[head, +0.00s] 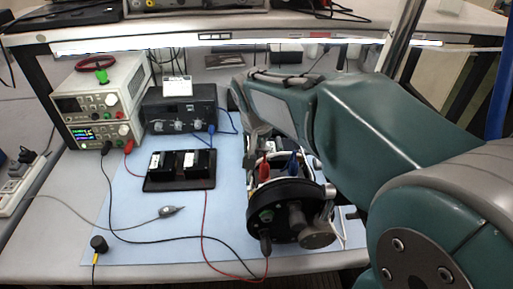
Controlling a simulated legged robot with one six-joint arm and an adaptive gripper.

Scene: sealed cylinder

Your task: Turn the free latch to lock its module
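The cylinder (254,219) lies on the light blue mat with its black round end facing me. Its end plate carries fittings and a round grey metal knob (318,236). Its open frame extends behind the black end, with a red part (270,147) and a blue part (293,163) showing on top. I cannot make out which part is the free latch or how it is turned. My gripper (254,146) points down over the far left side of the cylinder's frame. Its fingertips are small and partly lost against the frame, so contact and opening are unclear.
A black tray (165,186) with two black modules (195,162) lies left of the cylinder. Stacked instruments (100,100) and a black box (180,112) stand behind. Red and black cables cross the blue mat (140,225). A small grey probe (170,211) lies there.

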